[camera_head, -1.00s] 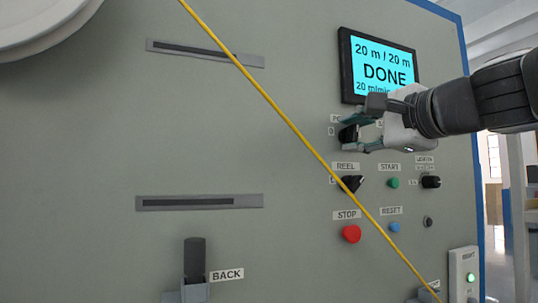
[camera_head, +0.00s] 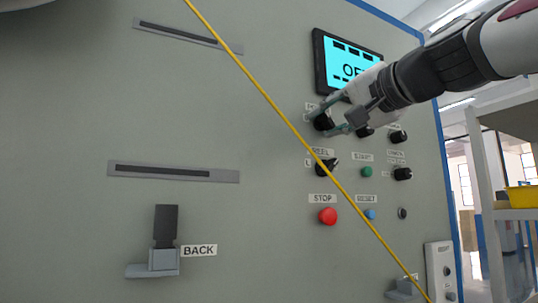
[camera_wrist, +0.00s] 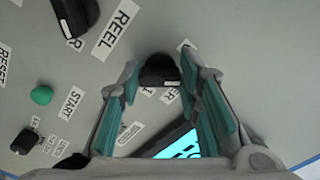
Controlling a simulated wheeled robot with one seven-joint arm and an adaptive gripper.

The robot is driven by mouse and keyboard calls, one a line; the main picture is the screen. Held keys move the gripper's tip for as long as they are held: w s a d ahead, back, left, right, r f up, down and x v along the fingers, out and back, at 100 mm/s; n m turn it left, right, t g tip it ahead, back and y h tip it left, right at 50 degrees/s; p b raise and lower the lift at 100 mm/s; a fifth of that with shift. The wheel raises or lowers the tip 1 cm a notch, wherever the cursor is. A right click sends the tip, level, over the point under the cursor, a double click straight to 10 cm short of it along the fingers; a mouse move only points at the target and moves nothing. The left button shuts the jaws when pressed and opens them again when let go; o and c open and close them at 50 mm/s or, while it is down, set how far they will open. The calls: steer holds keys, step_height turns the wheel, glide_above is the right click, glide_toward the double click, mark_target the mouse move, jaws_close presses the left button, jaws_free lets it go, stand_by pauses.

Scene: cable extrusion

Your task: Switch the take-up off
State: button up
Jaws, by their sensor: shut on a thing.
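The grey take-up panel (camera_head: 270,240) fills most of the head view. My gripper (camera_head: 329,119) is shut on a black rotary knob (camera_head: 322,122) just below the screen. The wrist view shows the knob (camera_wrist: 159,70) between my two teal-padded fingertips (camera_wrist: 159,64). Its label is partly covered; the letters "ER" show in the wrist view. The screen (camera_head: 345,62) is cyan and shows large letters starting "OF", the rest hidden by my gripper. The indicator light (camera_head: 447,270) at the lower right is dark.
Below are the REEL knob (camera_head: 327,167), green START button (camera_head: 366,172), red STOP button (camera_head: 327,216) and blue RESET button (camera_head: 370,214). A yellow cable (camera_head: 270,102) runs diagonally in front of the panel. A shelf with a yellow bin (camera_head: 523,197) stands at right.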

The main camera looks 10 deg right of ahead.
steer(key=shift+f+n+b, duration=0.15)
steer(key=shift+n+b, duration=0.2)
steer(key=shift+n, duration=0.25)
steer(key=o, duration=1.1)
steer(key=shift+o, duration=0.2)
steer(key=shift+s, duration=0.1)
steer(key=shift+s+d, duration=0.1)
steer(key=shift+s, duration=0.2)
steer(key=v, duration=1.1)
